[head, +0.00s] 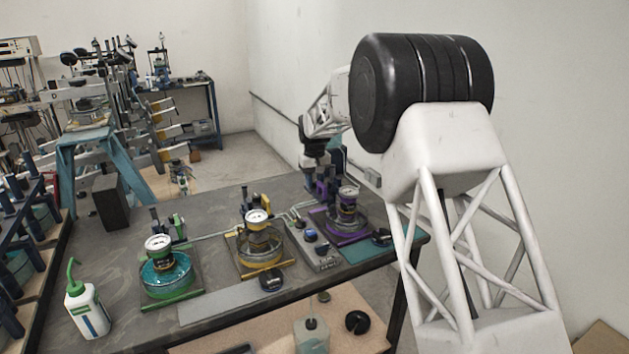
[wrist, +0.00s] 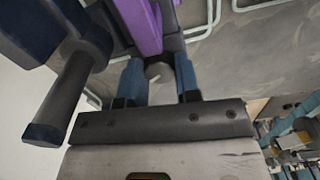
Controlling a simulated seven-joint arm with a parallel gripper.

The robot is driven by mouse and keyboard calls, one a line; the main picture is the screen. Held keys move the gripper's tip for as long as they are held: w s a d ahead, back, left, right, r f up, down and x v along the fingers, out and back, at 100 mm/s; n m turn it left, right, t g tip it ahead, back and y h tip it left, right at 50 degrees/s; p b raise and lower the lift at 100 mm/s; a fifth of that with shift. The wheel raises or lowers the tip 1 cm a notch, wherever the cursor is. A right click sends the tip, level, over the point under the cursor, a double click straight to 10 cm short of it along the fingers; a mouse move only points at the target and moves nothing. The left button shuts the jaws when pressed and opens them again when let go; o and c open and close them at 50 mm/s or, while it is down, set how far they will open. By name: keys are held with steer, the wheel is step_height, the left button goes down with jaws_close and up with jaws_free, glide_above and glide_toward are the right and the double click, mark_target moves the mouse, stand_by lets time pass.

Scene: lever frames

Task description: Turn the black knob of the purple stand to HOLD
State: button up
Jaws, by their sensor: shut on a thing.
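The purple stand (head: 346,232) is at the right end of the dark table in the head view, with a round gauge and a clear dish on it. Its purple upright (wrist: 140,25) shows at the top of the wrist view. My gripper (wrist: 159,68) has its two blue fingers on either side of a dark grey, rounded piece, the black knob (wrist: 159,71), and is shut on it. The fingers cover much of the knob. In the head view my arm reaches behind the stand and the grip is too small to make out. No HOLD mark is readable.
A yellow stand (head: 262,262) and a green stand (head: 170,285) stand to the left on the table. A grey control box (head: 316,250) sits beside the purple stand. In the wrist view a thick dark cylinder (wrist: 65,98) lies close left of my fingers. A squeeze bottle (head: 86,300) stands front left.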

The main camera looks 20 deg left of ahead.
mark_target(315, 181)
steer(key=o, duration=0.9)
steer(key=shift+r, duration=0.15)
steer(key=shift+r, duration=3.8)
